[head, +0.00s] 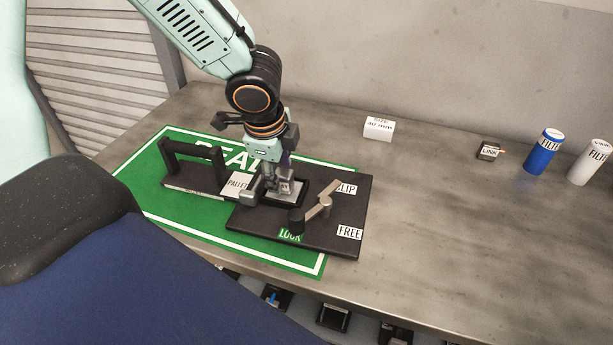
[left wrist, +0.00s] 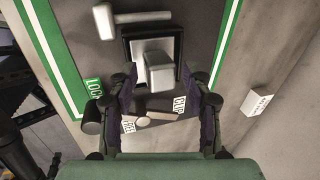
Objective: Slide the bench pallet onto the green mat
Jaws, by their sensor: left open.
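The bench pallet is a dark plate (head: 270,226) with a black bar handle (head: 192,147) at its left, on a strip labelled PALLET. Its left part lies over the green mat (head: 140,178); its right part extends past the mat's right border onto bare bench. A lever (head: 318,208) sits on the plate among labels CLIP, FREE and LOCK. My left gripper (head: 272,187) is open above the plate's framed square. In the left wrist view, its fingers (left wrist: 165,88) stand apart around a grey block (left wrist: 160,72); contact is unclear. My right gripper is out of view.
On the grey bench (head: 440,215) stand a white size block (head: 379,128), a small dark link block (head: 489,151), a blue filter cylinder (head: 543,152) and a white filter cylinder (head: 590,163). The bench right of the plate is clear. A wall runs along the back.

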